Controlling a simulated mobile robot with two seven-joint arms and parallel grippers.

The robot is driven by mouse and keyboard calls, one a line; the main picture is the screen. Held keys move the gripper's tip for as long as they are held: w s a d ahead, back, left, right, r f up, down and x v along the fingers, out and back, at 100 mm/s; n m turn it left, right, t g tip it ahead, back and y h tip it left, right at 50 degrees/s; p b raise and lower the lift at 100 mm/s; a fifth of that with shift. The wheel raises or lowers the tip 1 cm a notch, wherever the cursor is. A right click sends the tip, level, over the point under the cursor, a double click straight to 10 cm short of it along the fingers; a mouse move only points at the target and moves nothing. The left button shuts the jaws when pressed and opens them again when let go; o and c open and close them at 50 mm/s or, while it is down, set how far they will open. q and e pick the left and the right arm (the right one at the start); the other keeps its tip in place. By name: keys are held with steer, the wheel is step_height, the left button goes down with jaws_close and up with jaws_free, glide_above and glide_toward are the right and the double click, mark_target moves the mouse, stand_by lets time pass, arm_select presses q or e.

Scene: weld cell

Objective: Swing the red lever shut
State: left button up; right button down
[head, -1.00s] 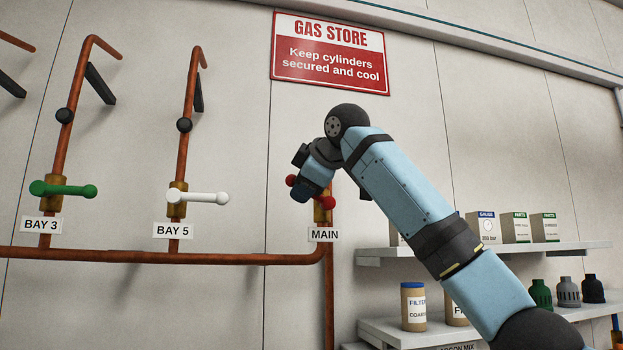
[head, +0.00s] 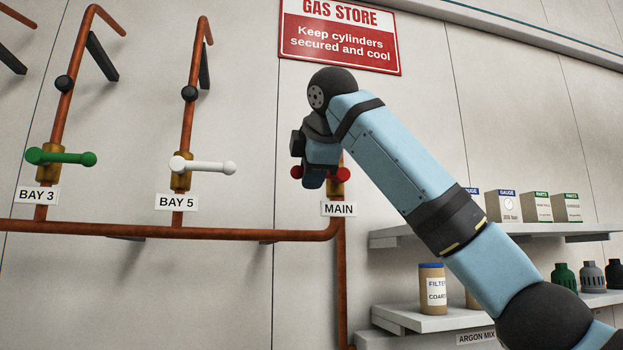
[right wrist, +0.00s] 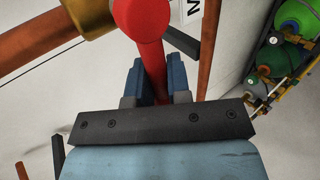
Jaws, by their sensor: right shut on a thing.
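The red lever (head: 343,174) is on the vertical copper pipe above the MAIN label (head: 338,209). In the head view its two red ends show on either side of my right gripper (head: 314,178), almost level with each other. My gripper hides its middle. In the right wrist view the red lever (right wrist: 152,22) runs down between the two blue fingers of my right gripper (right wrist: 155,82), which are shut on its bar. The brass valve body (right wrist: 92,16) shows beside the lever's end there. My left gripper is not in view.
A green lever (head: 60,157) at BAY 3 and a white lever (head: 202,166) at BAY 5 lie across their pipes. A horizontal copper pipe (head: 120,230) runs below. Shelves (head: 520,231) with boxes and cans stand at the right, behind my right arm.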

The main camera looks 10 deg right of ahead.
steer(key=shift+a, duration=0.1)
steer(key=c, duration=1.1)
jaws_free()
steer(key=shift+a, duration=0.15)
steer(key=shift+s, duration=0.15)
steer(key=shift+s+r, duration=0.2)
steer(key=shift+s, duration=0.05)
steer(key=b+v, duration=0.3)
steer(key=v, duration=1)
